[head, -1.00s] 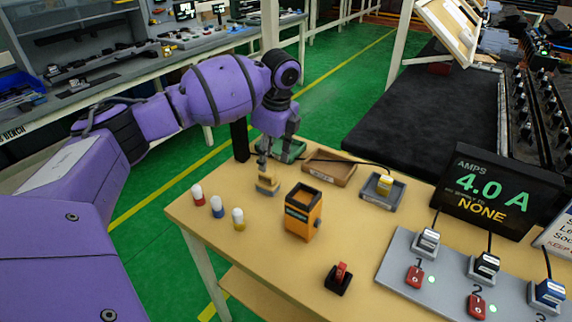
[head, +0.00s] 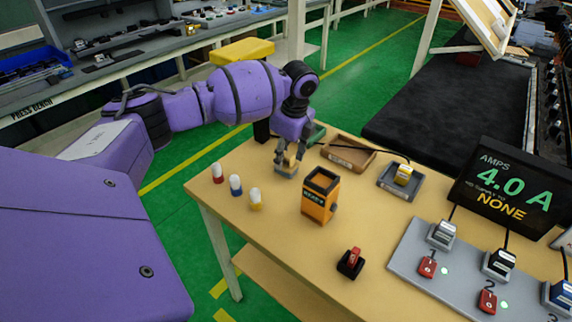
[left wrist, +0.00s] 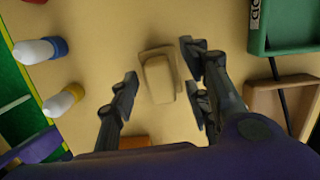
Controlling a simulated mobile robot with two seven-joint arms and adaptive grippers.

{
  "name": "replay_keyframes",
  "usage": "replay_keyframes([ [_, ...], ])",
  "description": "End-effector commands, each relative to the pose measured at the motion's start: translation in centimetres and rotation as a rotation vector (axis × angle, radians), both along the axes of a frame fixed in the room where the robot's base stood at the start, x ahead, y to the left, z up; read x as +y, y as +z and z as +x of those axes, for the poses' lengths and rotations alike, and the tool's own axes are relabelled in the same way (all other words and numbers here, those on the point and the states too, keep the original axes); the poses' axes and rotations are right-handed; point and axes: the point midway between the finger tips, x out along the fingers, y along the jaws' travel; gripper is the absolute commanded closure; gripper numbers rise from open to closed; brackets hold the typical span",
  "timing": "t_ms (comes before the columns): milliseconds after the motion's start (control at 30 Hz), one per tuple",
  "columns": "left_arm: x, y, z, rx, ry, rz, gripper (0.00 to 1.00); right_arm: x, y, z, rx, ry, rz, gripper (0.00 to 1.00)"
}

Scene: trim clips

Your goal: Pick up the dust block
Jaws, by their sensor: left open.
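In the left wrist view the tan block (left wrist: 158,80) lies between the two spread fingers of the left gripper (left wrist: 160,76), with a gap visible on each side. Whether a finger touches it cannot be told. My right gripper is not in view.
Bottles with red, blue and yellow bands (head: 235,186) stand left of the block. An orange box (head: 320,196) stands close in front. A green tray (left wrist: 283,28) and brown tray (head: 347,154) lie behind and right. A red switch (head: 351,263) sits nearer me.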

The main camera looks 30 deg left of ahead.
Motion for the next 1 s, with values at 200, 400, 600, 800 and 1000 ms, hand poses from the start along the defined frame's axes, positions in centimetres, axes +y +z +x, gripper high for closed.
replay_keyframes([
  [200,0.0,0.0,0.0,0.0,0.0,0.0,0.82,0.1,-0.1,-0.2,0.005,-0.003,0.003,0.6],
  [400,0.0,0.1,0.0,0.0,0.0,0.0,1.0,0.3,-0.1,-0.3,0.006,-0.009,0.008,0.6],
  [600,0.0,0.1,0.0,-0.001,0.0,0.0,1.0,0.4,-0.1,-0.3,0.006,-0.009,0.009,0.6],
  [800,0.0,2.4,0.1,-0.003,0.0,-0.001,1.0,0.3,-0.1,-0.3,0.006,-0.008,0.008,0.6],
  [1000,0.0,6.5,0.1,-0.003,0.001,0.0,1.0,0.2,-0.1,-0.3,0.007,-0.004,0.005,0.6],
])
